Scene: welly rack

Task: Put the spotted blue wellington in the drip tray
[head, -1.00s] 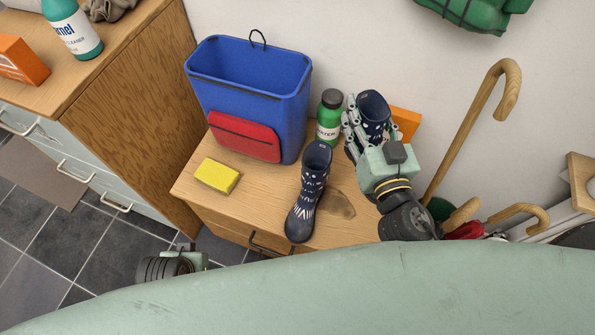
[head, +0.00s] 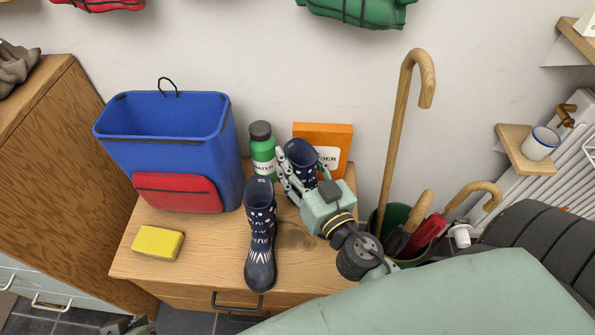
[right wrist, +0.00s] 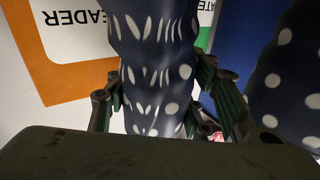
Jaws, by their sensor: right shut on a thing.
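My right gripper (head: 300,172) is shut around the shaft of a spotted navy-blue wellington (head: 301,153). Its open top shows above my fingers, and my gripper hides its foot, so I cannot tell if it touches the cabinet top. In the right wrist view the white-spotted shaft (right wrist: 155,55) stands between my fingers. A matching spotted wellington (head: 260,235) stands upright on the wooden cabinet just left of my gripper; it also shows at the right of the wrist view (right wrist: 288,85). Only a sliver of my left gripper (head: 128,326) shows at the bottom edge. I see no drip tray.
The wooden cabinet (head: 190,270) also holds a blue backpack (head: 165,150), a yellow sponge (head: 158,243), a green bottle (head: 263,158) and an orange box (head: 338,140) close behind my gripper. A green umbrella bin (head: 376,222) with canes stands right of it.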

